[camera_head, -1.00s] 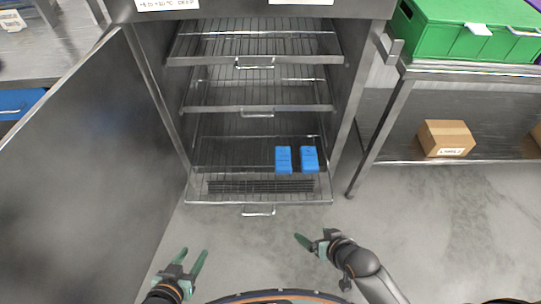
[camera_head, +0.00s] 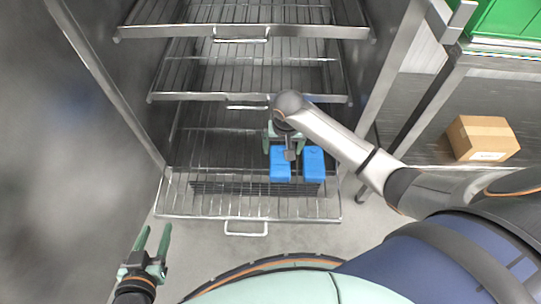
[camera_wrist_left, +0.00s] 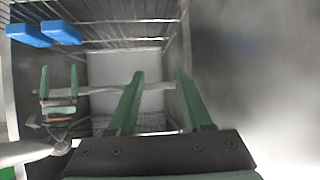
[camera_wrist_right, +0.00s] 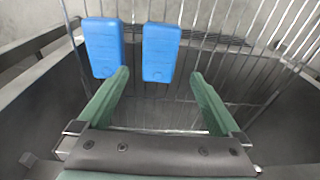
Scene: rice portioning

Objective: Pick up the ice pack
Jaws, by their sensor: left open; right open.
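Two blue ice packs lie side by side on the pulled-out bottom wire rack of the open cabinet: the left pack (camera_head: 280,165) and the right pack (camera_head: 313,165). My right gripper (camera_head: 284,145) is open and empty over the left pack, partly hiding it. In the right wrist view one pack (camera_wrist_right: 160,52) lies ahead of the gap between the open fingers (camera_wrist_right: 160,77), and the other (camera_wrist_right: 103,46) lies left of it. My left gripper (camera_head: 153,233) is open and empty, low in front of the cabinet door. Contact with a pack cannot be told.
The open cabinet door (camera_head: 80,150) stands on the left. A metal table with a green crate (camera_head: 505,22) and a cardboard box (camera_head: 482,138) is on the right.

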